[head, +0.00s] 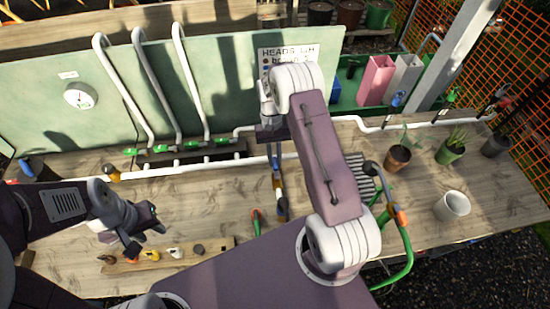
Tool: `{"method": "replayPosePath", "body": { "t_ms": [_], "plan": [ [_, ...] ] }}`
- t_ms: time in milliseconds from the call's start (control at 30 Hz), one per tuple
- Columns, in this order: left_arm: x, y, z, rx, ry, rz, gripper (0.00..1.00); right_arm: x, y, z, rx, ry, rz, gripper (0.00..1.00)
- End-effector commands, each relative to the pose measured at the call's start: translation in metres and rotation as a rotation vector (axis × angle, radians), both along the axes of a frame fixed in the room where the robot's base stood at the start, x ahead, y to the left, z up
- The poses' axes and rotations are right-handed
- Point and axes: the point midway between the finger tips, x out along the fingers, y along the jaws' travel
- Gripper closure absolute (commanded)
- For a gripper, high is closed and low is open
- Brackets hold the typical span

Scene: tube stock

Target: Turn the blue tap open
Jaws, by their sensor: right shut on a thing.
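My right gripper (270,132) is at the white pipe behind the bench, below the sign. It is shut, and what it grips is hidden by the gripper itself. Narrow blue parts (276,158) show just below its fingers. I cannot tell whether they belong to the blue tap. Another blue-handled fitting (397,99) stands on the pipe further right, apart from the gripper. My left gripper (143,233) is above the left part of the bench, away from the pipes. Its fingers look apart and nothing shows between them.
Green-handled valves (190,145) sit in a row under tall white bent pipes. Small coloured items lie on a wooden strip (160,260) near my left gripper. Pots, including a white one (452,206), stand at right. A green-orange hose tool (398,217) is beside my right arm.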

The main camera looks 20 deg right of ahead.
Motion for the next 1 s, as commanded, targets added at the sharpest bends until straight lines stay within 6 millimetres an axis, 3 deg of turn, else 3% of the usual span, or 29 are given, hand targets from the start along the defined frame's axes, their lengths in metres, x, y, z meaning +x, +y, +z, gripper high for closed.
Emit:
{"method": "replayPosePath", "body": {
  "t_ms": [133, 167, 200, 233, 567, 1000],
  "plan": [
    [0.000, 0.000, 0.000, 0.000, 0.000, 0.000, 0.64, 0.002, -0.001, 0.002, -0.001, -0.008, 0.003, 1.00],
    [0.000, 0.000, 0.000, 0.000, 0.000, 0.000, 0.64, 0.002, -0.001, 0.002, -0.001, -0.008, 0.003, 0.76],
    [0.000, 0.000, 0.001, 0.000, 0.000, 0.000, 0.64, 0.002, -0.001, 0.002, -0.001, -0.007, 0.003, 0.65],
    [0.000, 0.000, 0.001, 0.000, 0.000, 0.000, 0.64, 0.002, -0.001, 0.002, -0.001, -0.007, 0.002, 0.62],
    [0.000, 0.000, -0.002, 0.000, 0.000, 0.000, 0.64, 0.003, -0.001, 0.003, 0.000, -0.005, 0.001, 0.62],
    [0.000, 0.000, -0.021, 0.000, 0.000, 0.000, 0.64, 0.033, -0.009, 0.078, -0.001, -0.006, 0.001, 0.62]
  ]
}}
